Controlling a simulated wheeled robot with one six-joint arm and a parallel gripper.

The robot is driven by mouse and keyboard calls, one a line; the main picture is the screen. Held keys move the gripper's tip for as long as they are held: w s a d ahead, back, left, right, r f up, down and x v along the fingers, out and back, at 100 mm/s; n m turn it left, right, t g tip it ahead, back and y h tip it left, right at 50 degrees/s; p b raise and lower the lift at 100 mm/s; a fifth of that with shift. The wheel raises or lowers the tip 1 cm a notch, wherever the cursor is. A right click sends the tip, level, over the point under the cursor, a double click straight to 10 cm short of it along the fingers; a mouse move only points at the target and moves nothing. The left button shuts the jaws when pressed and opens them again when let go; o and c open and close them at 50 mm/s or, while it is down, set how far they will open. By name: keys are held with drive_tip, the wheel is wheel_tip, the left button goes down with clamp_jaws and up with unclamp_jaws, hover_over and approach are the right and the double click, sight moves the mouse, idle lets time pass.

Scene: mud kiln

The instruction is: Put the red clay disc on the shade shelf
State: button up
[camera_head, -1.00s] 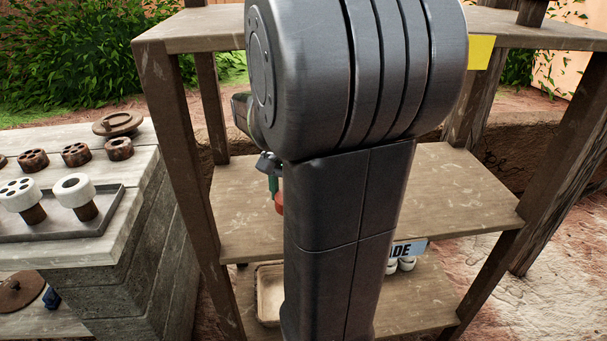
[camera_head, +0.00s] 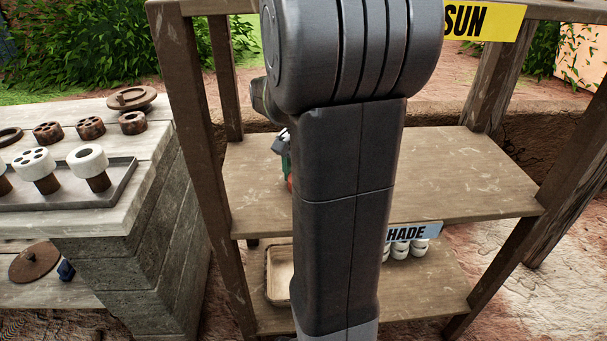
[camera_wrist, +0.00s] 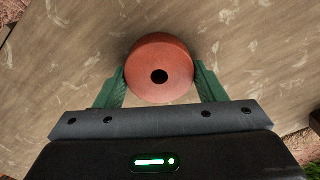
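The red clay disc (camera_wrist: 161,52), round with a dark centre hole, sits between my two green fingers in the wrist view. My gripper (camera_wrist: 160,72) is shut on it, with a finger pressed to each side. In the head view only a sliver of red disc (camera_head: 289,183) shows beside my arm, over the left part of the middle shelf. That shade shelf (camera_head: 470,170) is a bare wooden board with a blue SHADE sign (camera_head: 415,232) on its front edge. I cannot tell whether the disc touches the board.
A yellow SUN sign (camera_head: 484,21) hangs on the top board. The lower board holds a tray (camera_head: 279,274) and several white rings (camera_head: 409,248). A bench (camera_head: 150,185) with clay pieces stands left. The middle shelf's right half is clear. My arm hides its centre.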

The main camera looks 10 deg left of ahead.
drive_tip(key=o, duration=0.3)
wheel_tip(320, 180, up, 8)
drive_tip(key=p, duration=0.2)
drive_tip(key=shift+p, duration=0.35)
drive_tip(key=shift+f, duration=0.1)
wheel_tip(320, 180, down, 8)
drive_tip(key=b, duration=0.3)
wheel_tip(320, 180, up, 4)
drive_tip(key=shift+s+r+p, duration=0.15)
drive_tip(key=shift+p, duration=0.95)
drive_tip(key=shift+s+d, duration=0.25)
drive_tip(key=shift+s, duration=0.55)
